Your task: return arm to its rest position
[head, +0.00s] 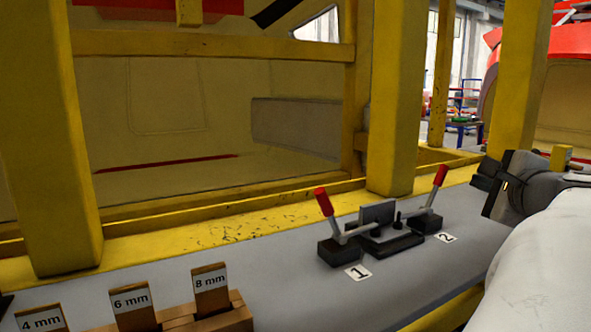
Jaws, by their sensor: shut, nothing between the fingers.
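My gripper (486,174) is at the right of the head view, at the end of my white arm. It is dark, points to the left and is shut, with nothing seen in it. It appears beyond and to the right of the clamp fixture (382,238) on the grey bench (290,262), apart from its red-tipped levers. My arm comes in from the lower right and hides part of the bench's right end.
The fixture has a left lever (324,203) by label 1 and a right lever (440,176) by label 2. A wooden rack (236,316) with 4, 6 and 8 mm tags stands lower left. Yellow posts (397,100) rise behind the bench. The bench between rack and fixture is clear.

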